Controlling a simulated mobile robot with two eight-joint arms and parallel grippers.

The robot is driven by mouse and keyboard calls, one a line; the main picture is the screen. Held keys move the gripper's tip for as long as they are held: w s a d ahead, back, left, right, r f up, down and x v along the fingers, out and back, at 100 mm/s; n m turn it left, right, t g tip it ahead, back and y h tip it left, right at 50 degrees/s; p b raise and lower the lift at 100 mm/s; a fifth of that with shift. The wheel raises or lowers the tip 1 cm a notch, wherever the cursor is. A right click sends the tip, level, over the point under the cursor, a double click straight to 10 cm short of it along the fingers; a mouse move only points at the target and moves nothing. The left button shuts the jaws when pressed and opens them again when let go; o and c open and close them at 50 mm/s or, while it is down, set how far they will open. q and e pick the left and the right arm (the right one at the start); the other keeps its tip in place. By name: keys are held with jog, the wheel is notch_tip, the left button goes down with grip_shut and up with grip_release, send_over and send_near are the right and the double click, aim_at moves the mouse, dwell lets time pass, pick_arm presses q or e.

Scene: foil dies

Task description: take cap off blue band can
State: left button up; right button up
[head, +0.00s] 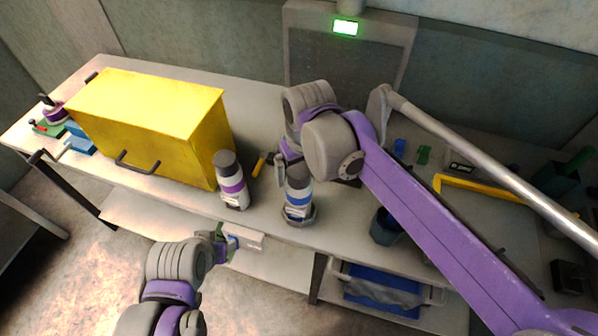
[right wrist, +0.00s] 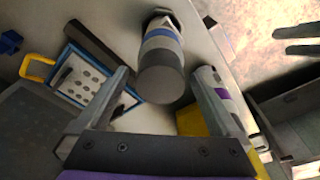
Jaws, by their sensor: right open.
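The blue band can (head: 298,199) stands upright in a grey hexagonal holder (head: 299,219) near the table's front edge. Its dark grey cap (head: 299,174) is on top; in the right wrist view the cap (right wrist: 161,84) faces the camera, with the blue band (right wrist: 161,34) beyond it. My right gripper (head: 288,167) is open at the cap, partly hidden by its own arm. In the right wrist view its fingers (right wrist: 164,76) stand on both sides of the cap with gaps. My left gripper (head: 228,242) is low before the table's front edge, away from the can; its jaws are unclear.
A purple band can (head: 233,186) stands left of the blue band can, beside a yellow box (head: 150,115) with a handle. A dark cup (head: 385,227) stands to the right. A yellow frame (head: 480,187) lies farther right. A blue bin (head: 382,291) sits below the table.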

jog(key=c, duration=1.3)
jog(key=shift+r, duration=0.1)
